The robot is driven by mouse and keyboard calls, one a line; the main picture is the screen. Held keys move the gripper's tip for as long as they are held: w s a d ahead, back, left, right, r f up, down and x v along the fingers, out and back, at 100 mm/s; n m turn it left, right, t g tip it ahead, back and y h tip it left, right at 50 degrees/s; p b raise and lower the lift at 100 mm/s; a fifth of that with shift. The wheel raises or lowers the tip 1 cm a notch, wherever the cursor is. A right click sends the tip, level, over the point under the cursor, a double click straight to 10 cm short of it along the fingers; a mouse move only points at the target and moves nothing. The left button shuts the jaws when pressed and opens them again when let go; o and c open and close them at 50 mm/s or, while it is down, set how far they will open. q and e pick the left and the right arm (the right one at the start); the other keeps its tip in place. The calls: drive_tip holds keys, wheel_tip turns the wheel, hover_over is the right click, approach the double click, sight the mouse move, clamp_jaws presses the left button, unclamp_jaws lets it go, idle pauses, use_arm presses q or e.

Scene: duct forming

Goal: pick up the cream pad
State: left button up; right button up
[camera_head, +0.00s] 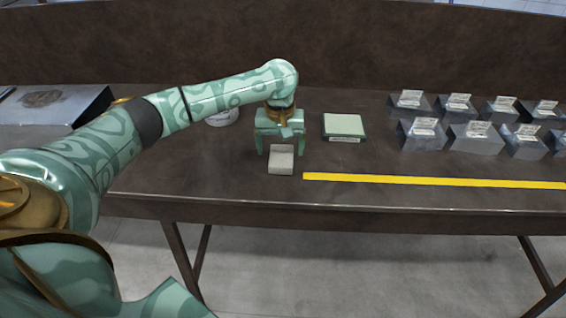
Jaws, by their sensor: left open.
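A small cream pad (281,160) lies on the dark brown table (230,185), left of the yellow strip's end. My left gripper (279,150) points down at the pad, with its two fingers spread apart. The fingers appear at the pad's far end, one towards each side; I cannot tell how high above the table they are. The jaws are open and hold nothing. My right gripper does not show.
A pale green square block (343,126) with a label lies right of my gripper. Several labelled grey metal blocks (475,137) stand in rows at the right. A yellow strip (430,181) runs along the front. A white round container (222,117) is partly hidden behind my arm.

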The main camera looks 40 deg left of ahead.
sight(281, 156)
use_arm(q)
wheel_tip(281, 156, down, 4)
drive_tip(key=shift+w+d+r+b, duration=0.1)
drive_tip(key=shift+r+b, duration=0.05)
drive_tip(key=shift+b, duration=0.7)
drive_tip(key=shift+r, duration=0.2)
drive_tip(key=shift+c, duration=0.7)
drive_tip(key=c, duration=0.9)
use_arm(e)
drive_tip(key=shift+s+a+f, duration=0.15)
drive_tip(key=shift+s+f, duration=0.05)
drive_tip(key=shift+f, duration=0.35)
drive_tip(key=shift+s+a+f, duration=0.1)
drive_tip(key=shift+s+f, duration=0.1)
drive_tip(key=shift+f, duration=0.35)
use_arm(q)
drive_tip(key=shift+r, duration=0.15)
drive_tip(key=shift+c, duration=0.2)
